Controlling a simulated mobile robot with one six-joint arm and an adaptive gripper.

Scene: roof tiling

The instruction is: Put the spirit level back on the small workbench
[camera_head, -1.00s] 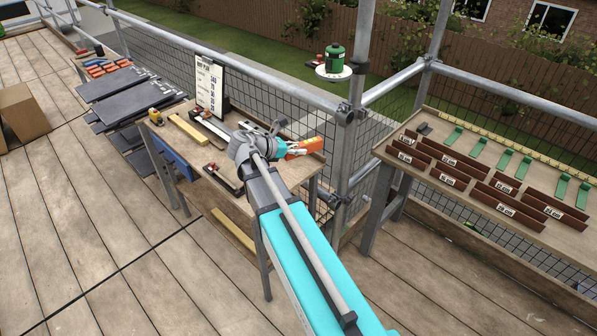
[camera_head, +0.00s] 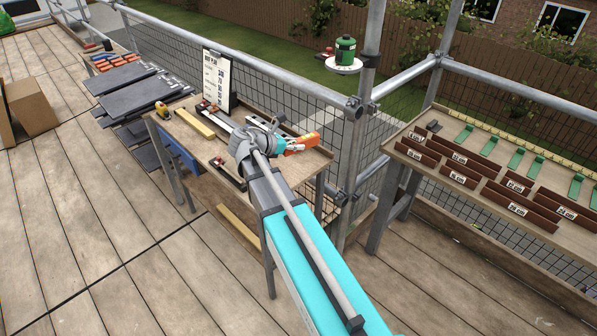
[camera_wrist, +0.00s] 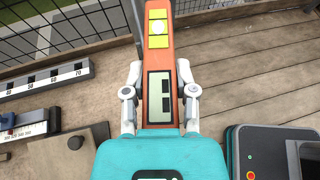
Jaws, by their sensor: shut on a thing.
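The spirit level is orange with yellow vial windows and a grey display. It shows in the wrist view (camera_wrist: 160,55) pointing away from me, and in the head view (camera_head: 303,142). My gripper (camera_wrist: 160,92) is shut on it, one finger on each side; it also shows in the head view (camera_head: 284,145). The small workbench (camera_head: 203,148) stands by the mesh fence. The level appears over its right part. I cannot tell whether the level touches the top. My arm hides some of the bench.
Another table (camera_head: 450,187) holds brown strips.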

